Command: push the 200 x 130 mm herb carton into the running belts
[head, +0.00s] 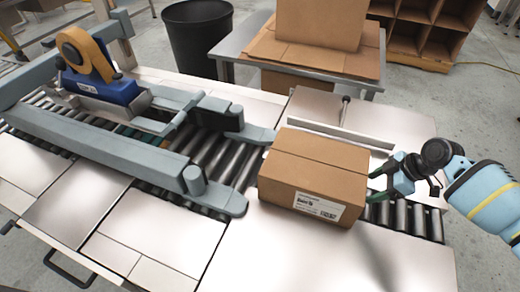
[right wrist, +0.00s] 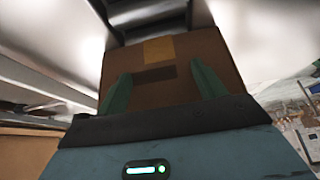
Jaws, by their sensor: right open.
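The herb carton (head: 313,177) is a closed brown box with a white label on its near side. It sits on the roller conveyor in front of the taping machine's entry, between the grey guide arms' ends and my right gripper. My right gripper (head: 378,184) is at the carton's right end, its green fingers open and close to or touching that face; contact is not certain. In the right wrist view the carton (right wrist: 165,62) fills the space beyond the two spread fingers (right wrist: 157,92). The running belts are mostly hidden inside the taping machine (head: 125,135). My left gripper is out of view.
A tape head with a brown tape roll (head: 85,55) stands over the machine. A low metal rail (head: 340,130) runs behind the carton. Bare rollers (head: 405,220) lie to the right. A side table (head: 235,55) with cardboard and a black bin (head: 197,38) stand behind.

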